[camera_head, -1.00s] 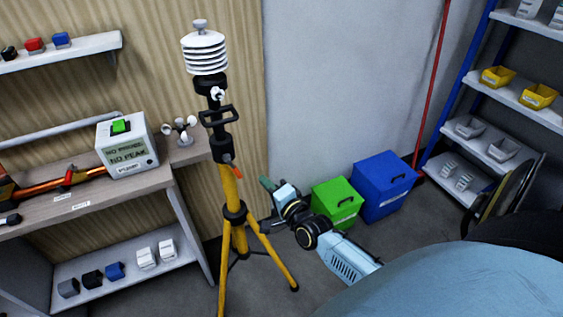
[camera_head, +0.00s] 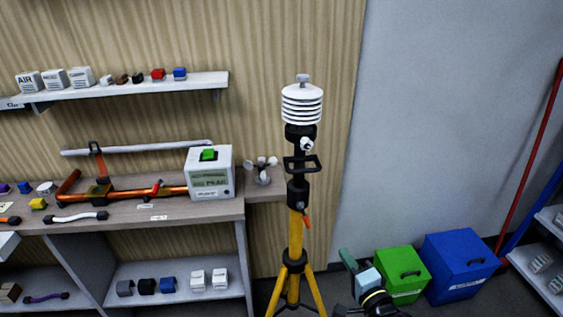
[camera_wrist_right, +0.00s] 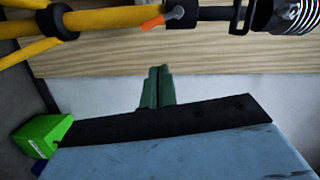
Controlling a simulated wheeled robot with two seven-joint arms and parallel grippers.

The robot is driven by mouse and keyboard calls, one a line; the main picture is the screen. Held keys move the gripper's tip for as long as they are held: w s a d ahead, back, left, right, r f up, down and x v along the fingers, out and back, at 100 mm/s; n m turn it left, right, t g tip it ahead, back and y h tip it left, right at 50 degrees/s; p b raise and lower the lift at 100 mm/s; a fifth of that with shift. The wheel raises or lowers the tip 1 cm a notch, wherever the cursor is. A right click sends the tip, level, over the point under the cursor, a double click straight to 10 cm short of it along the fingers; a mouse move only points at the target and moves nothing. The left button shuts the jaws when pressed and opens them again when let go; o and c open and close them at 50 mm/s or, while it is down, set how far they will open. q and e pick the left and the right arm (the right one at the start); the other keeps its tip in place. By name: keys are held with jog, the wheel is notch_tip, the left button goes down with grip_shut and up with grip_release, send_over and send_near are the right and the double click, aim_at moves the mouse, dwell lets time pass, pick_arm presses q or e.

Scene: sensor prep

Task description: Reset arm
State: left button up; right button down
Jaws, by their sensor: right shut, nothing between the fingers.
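My right gripper (camera_head: 348,260) is low in the head view, right of the yellow tripod (camera_head: 296,240) and in front of the green bin. Its green fingers (camera_wrist_right: 157,88) are together and empty in the right wrist view. The tripod stands upright and carries a white louvred sensor shield (camera_head: 302,104) on a black clamp section (camera_head: 298,165). In the right wrist view the yellow legs (camera_wrist_right: 90,20) and the orange lever (camera_wrist_right: 153,22) show beyond the fingers, apart from them. My left gripper is in neither view.
A workbench (camera_head: 130,212) at left holds a white box with a green button (camera_head: 210,172), an anemometer (camera_head: 262,170) and orange tools. A shelf (camera_head: 150,84) is above it. A green bin (camera_head: 402,276) and blue bin (camera_head: 460,268) stand on the floor at right, beside shelving (camera_head: 545,262).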

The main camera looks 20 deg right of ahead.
jog(key=s+a+f+n+g, duration=0.1)
jog(key=s+f+n+g, duration=0.25)
jog(key=f, duration=0.55)
jog(key=s+a+f+n+g+y+b, duration=0.15)
jog(key=s+f, duration=0.25)
jog(key=f, duration=0.4)
jog(key=s+a+f+n+g, duration=0.2)
jog(key=s+f+n+g, duration=0.15)
jog(key=f, duration=0.55)
jog(key=s+a+f+n+g, duration=0.1)
jog(key=s+f+n+g, duration=0.1)
jog(key=s+f, duration=0.3)
jog(key=s+a+f+n+g, duration=0.1)
jog(key=s+f+n+g, duration=0.2)
jog(key=s, duration=1)
jog(key=s+a+f+n+g, duration=0.1)
jog(key=s+f+n+g, duration=0.2)
jog(key=s+f+n, duration=0.2)
jog(key=s+f, duration=0.3)
jog(key=s, duration=0.1)
jog(key=shift+s+a+f+n+b, duration=0.2)
jog(key=shift+a+f+n+b, duration=0.05)
jog(key=shift+a+n+b, duration=0.1)
jog(key=shift+h, duration=0.25)
